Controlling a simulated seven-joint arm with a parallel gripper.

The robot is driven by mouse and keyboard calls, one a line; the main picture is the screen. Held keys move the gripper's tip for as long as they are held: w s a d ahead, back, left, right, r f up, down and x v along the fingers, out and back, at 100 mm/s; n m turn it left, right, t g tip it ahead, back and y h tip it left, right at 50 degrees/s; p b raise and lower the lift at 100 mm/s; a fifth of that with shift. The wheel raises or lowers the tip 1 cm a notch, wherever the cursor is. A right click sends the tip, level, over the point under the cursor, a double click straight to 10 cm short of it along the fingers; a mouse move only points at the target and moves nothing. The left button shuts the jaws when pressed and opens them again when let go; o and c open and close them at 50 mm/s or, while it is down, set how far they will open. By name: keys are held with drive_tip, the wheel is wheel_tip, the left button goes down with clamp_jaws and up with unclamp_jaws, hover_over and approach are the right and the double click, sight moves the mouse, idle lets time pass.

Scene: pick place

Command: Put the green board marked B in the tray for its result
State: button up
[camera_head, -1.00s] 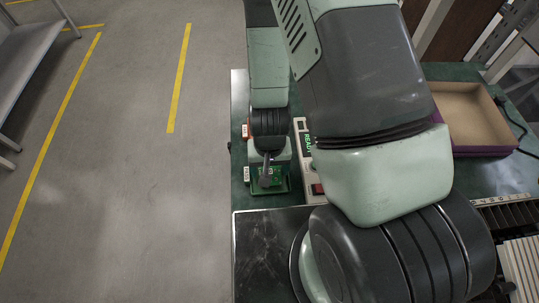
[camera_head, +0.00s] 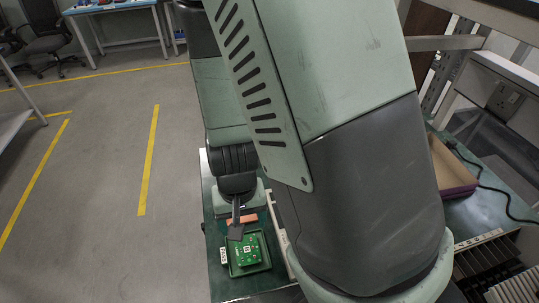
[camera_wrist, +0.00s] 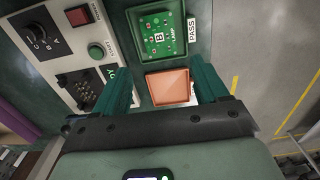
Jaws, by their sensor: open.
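The green board marked B (camera_wrist: 160,36) lies flat in the green tray (camera_wrist: 183,14) beside a white PASS label (camera_wrist: 192,30). In the head view the board (camera_head: 247,249) also sits inside the tray (camera_head: 234,270), with tray rim visible around it. My gripper (camera_wrist: 163,80) is open and empty, its two teal fingers apart, with the orange-red tray seen between them. In the head view my gripper (camera_head: 236,230) is at the board's far edge, apart from the board as far as I can tell.
An empty orange-red tray (camera_wrist: 168,88) adjoins the green tray; its label is mostly hidden. A test panel (camera_wrist: 62,62) with a knob, red window, green button and socket stands alongside. A cardboard-coloured box (camera_head: 452,172) is at right. My arm hides much of the bench.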

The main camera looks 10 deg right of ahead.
drive_tip(key=d+r+t+y, duration=0.1)
drive_tip(key=d+r+t, duration=0.1)
drive_tip(key=r, duration=1)
drive_tip(key=d+r+t, duration=0.2)
drive_tip(key=r, duration=1)
drive_tip(key=s+d+r+t+h, duration=0.1)
drive_tip(key=s+d+r, duration=0.3)
drive_tip(key=s+r, duration=0.2)
drive_tip(key=shift+s+r+t, duration=0.25)
drive_tip(key=shift+r+t, duration=0.05)
drive_tip(key=shift+r, duration=0.2)
